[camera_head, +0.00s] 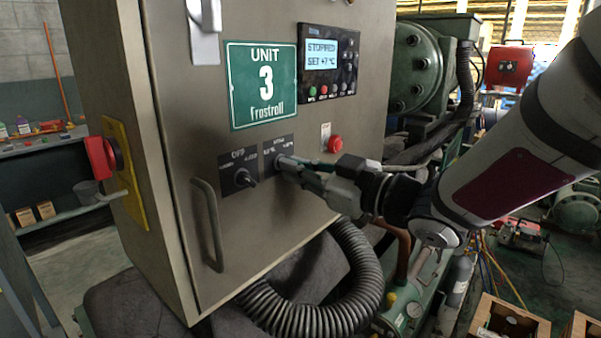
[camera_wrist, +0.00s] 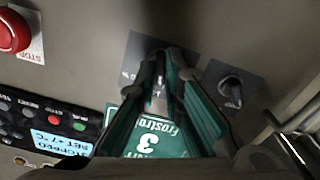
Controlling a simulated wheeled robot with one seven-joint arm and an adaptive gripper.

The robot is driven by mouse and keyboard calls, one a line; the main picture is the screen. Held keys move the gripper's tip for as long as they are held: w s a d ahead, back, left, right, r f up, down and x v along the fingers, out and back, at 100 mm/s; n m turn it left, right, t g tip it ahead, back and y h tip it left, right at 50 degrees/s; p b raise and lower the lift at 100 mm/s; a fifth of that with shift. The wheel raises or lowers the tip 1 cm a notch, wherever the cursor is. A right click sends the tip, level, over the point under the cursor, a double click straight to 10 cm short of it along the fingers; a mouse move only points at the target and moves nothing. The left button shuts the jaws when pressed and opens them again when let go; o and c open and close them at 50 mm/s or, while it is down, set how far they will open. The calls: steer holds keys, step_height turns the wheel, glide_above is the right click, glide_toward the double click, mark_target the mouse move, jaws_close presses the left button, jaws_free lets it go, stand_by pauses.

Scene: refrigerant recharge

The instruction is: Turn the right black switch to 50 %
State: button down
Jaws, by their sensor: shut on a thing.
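The right black switch sits on a dark plate (camera_head: 272,151) on the front of the grey cabinet. My gripper (camera_head: 287,163) reaches in from the right and is shut on this switch. The fingers hide most of the knob, so its setting cannot be read. In the wrist view my gripper's fingertips (camera_wrist: 160,75) close over the knob in front of its plate (camera_wrist: 138,47). The left black switch (camera_head: 244,178) stands free on its own plate; it also shows in the wrist view (camera_wrist: 232,86), to the right of the fingers.
A display panel (camera_head: 328,62) reads STOPPED, SET +7 °C. A door handle (camera_head: 207,224) sticks out lower left. A green Unit 3 sign (camera_head: 262,84) is above, and a ribbed hose (camera_head: 335,300) curves below.

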steer(key=shift+f+n+b, duration=0.1)
steer(key=shift+n+b, duration=0.3)
steer(key=shift+n, duration=0.1)
steer(key=shift+n+b, duration=0.5)
steer(key=shift+b, duration=0.05)
steer(key=shift+n+b, duration=1)
steer(key=shift+n, duration=0.1)
steer(key=c, duration=1.8)
jaws_free()
steer(key=p+v, duration=0.2)
steer(key=v, duration=0.7)
steer(key=shift+p, duration=0.3)
